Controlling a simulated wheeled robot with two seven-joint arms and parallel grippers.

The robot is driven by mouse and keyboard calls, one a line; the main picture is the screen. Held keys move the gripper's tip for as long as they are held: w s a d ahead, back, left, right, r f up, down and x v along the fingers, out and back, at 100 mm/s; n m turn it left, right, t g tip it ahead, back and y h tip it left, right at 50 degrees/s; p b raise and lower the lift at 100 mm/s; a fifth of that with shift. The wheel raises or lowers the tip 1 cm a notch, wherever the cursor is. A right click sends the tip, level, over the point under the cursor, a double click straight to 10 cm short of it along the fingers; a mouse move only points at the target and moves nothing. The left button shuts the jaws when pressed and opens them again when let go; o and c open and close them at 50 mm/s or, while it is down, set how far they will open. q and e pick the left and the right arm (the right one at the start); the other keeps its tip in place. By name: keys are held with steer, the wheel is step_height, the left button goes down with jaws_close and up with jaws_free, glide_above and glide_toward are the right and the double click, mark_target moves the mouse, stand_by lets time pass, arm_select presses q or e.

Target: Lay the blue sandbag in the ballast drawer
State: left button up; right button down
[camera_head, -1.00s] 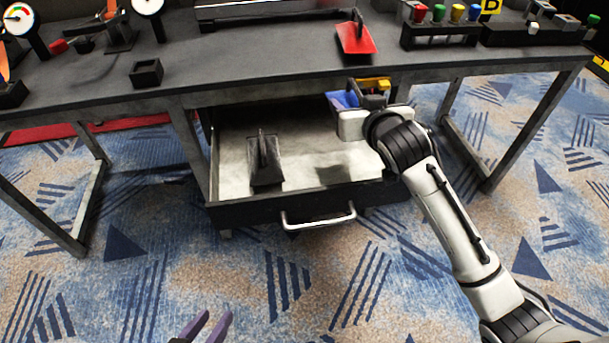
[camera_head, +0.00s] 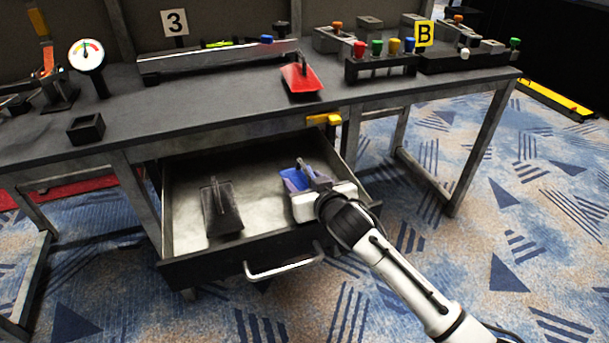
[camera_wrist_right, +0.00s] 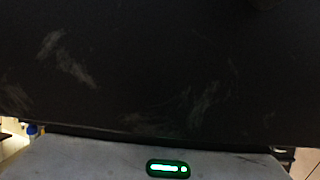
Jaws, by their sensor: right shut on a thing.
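The ballast drawer (camera_head: 262,243) is pulled open below the desk, with a light metal floor. My right gripper (camera_head: 312,178) is over the right part of the drawer, shut on the blue sandbag (camera_head: 295,180). The gripper partly hides the bag, and I cannot tell whether the bag touches the drawer floor. A black sandbag (camera_head: 222,209) lies in the left part of the drawer, apart from the blue one. The right wrist view shows mostly a dark scuffed surface, and no bag can be made out there. My left gripper is out of view.
A red sandbag (camera_head: 301,79) lies on the desk top (camera_head: 210,103) above the drawer. A yellow piece (camera_head: 324,119) sits at the desk's front edge. A small black open box (camera_head: 86,128) stands at the left. Drawer floor is bare between the bags.

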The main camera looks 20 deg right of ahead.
steer(key=shift+w+r, duration=0.1)
steer(key=shift+r, duration=0.05)
steer(key=shift+f, duration=0.35)
steer(key=shift+f, duration=0.2)
steer(key=c, duration=0.8)
jaws_free()
steer(key=shift+s+f, duration=0.25)
steer(key=shift+f, duration=0.2)
steer(key=shift+o, duration=0.2)
